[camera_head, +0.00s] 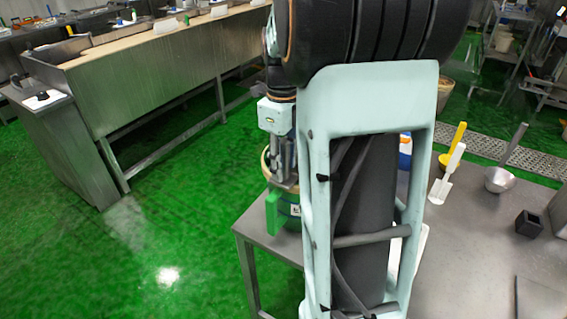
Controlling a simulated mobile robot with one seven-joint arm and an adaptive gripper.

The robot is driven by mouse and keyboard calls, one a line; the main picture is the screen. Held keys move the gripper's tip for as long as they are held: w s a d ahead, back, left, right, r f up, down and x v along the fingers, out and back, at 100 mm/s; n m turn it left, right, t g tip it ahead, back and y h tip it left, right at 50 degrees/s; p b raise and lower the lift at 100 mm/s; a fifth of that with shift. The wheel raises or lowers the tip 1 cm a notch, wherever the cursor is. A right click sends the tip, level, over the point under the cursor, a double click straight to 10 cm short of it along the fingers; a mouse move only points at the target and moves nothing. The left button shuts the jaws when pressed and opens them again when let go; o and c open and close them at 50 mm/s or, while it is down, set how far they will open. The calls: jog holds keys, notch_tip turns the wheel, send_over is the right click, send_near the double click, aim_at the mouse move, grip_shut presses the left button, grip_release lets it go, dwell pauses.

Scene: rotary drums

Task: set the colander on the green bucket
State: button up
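A green container (290,218), likely the green bucket, stands at the left end of the grey table, with a pale label and a green block-like part at its left. My arm hides much of it. A tan curved rim (266,166) shows just above it; I cannot tell whether it belongs to the bucket or to another thing. My gripper (284,184) points down at this rim, over the green container. Its fingertips are too small and covered to tell whether they hold anything. I cannot clearly make out a colander.
On the grey table (470,240) are a metal ladle-like bowl (499,180), a white scoop (439,190), a yellow-handled tool (459,136) and a dark block (529,224). A long steel counter (170,85) runs at the left. The green floor between is clear.

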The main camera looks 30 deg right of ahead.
aim_at(283, 141)
notch_tip(283, 141, up, 12)
jog(key=shift+a+r, duration=0.1)
dwell(0.7)
